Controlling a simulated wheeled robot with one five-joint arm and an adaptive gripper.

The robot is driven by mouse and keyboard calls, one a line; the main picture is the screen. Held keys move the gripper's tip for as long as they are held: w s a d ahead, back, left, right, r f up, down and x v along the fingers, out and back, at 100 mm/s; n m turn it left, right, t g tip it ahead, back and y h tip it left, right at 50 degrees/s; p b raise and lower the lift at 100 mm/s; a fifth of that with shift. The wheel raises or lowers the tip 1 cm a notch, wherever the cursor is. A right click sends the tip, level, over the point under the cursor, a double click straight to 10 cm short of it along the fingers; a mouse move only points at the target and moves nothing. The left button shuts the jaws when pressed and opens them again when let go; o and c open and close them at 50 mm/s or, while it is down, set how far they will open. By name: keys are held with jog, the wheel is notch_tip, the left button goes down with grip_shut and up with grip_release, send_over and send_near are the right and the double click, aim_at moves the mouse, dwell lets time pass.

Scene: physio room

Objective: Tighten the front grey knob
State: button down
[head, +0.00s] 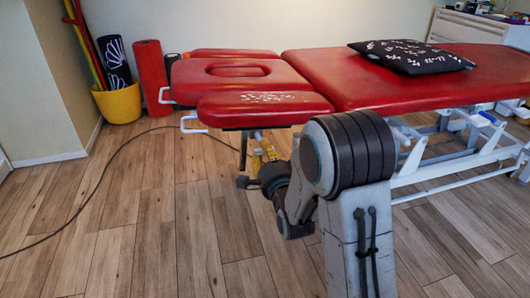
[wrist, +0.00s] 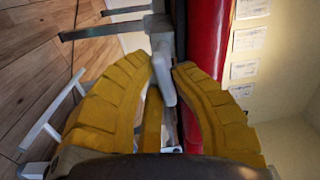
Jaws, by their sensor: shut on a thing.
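The grey knob (wrist: 165,82) shows in the wrist view as a light grey lever-like piece on a metal bracket beside the red padding. My gripper (wrist: 164,68) has its two yellow fingers closed around it, one on each side. In the head view my gripper (head: 262,156) is under the near headrest pad of the red treatment table (head: 402,88). The knob is hidden there behind my gripper and arm. How tight the knob is cannot be told.
A thin post with a dark end (head: 243,182) hangs just left of my gripper. White handles (head: 190,122) stick out from the headrest. The white table frame (head: 465,172) stands at right. A dark cable (head: 100,182) crosses the wooden floor. A yellow bucket (head: 118,104) stands by the wall.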

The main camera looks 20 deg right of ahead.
jog(key=shift+m, duration=0.8)
jog(key=c, duration=1)
grip_release()
jog(key=shift+r, duration=5)
